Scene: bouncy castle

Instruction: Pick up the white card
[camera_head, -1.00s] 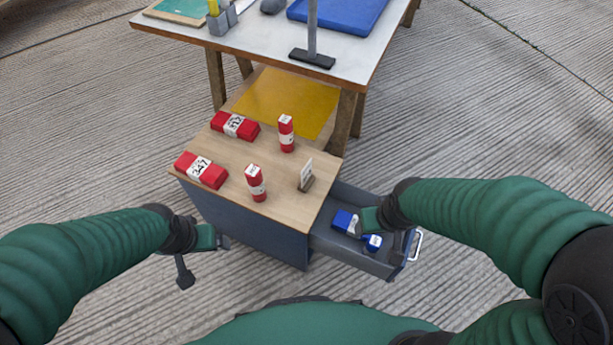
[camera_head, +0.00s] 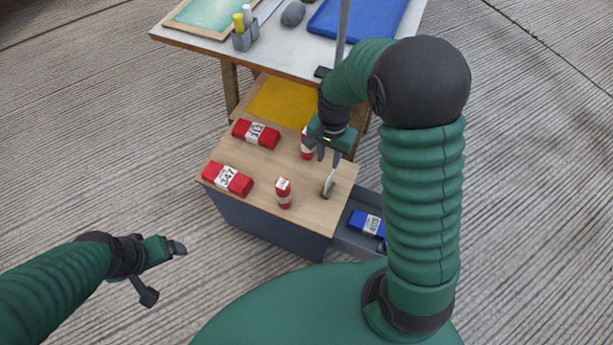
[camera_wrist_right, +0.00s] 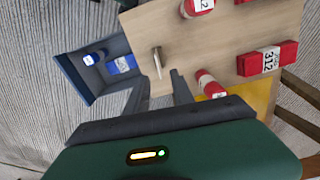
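The white card (camera_head: 331,178) stands upright in a small dark holder near the right edge of the cabinet's wooden top. It is seen nearly edge-on in the head view. In the right wrist view the card (camera_wrist_right: 156,58) shows as a thin pale strip just beyond the fingertips. My right gripper (camera_head: 329,156) is open and points down above the card, its fingers to either side of it and seemingly not touching it. In the wrist view both fingers show apart with nothing between them. My left gripper (camera_head: 163,272) is open and empty, left of the cabinet and away from it.
Red packs (camera_head: 228,179) and (camera_head: 256,134) lie on the wooden top (camera_head: 250,205). An open drawer (camera_head: 350,238) at right holds blue items (camera_head: 366,222). A workbench (camera_head: 270,48) stands behind.

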